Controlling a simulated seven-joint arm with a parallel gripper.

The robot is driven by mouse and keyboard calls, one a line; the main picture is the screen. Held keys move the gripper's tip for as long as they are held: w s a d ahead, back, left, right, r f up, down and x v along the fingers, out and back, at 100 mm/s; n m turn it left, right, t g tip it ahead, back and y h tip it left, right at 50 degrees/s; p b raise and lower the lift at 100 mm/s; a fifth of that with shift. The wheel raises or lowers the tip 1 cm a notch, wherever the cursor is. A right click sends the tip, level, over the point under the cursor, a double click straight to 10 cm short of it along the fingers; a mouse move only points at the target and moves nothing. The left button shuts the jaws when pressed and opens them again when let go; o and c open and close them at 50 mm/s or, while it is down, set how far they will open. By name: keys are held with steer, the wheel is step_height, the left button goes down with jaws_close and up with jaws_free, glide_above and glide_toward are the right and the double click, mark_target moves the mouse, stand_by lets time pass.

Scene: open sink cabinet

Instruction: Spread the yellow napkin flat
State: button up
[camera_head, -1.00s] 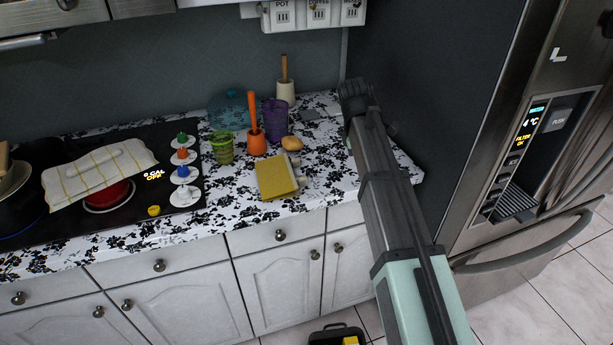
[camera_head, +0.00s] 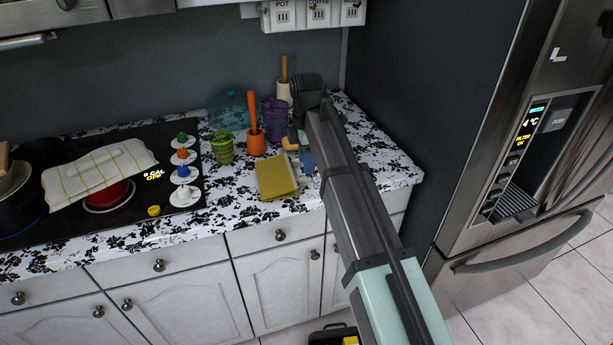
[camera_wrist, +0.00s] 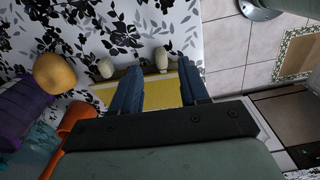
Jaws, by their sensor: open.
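The yellow napkin (camera_head: 274,179) lies folded on the patterned counter near its front edge. A paler strip runs along its right side. In the wrist view it shows as a yellow patch (camera_wrist: 163,91) beyond and between my fingers, partly hidden by them and by the gripper body. My gripper (camera_wrist: 159,65) is open, with two blue fingers apart and nothing visible held between them. In the head view the blue fingers (camera_head: 307,160) are just right of the napkin, partly hidden by my arm. I cannot tell whether they touch the counter.
Two small pale rounded objects (camera_wrist: 161,58) sit along the napkin's edge. A tan round item (camera_wrist: 54,73), an orange cup (camera_head: 257,145), a purple cup (camera_head: 275,118) and a green cup (camera_head: 223,148) stand behind the napkin. A striped cloth (camera_head: 99,171) lies over the stove at left.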

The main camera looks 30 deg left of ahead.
mark_target(306, 176)
steer(key=shift+f, duration=3.05)
jaws_close()
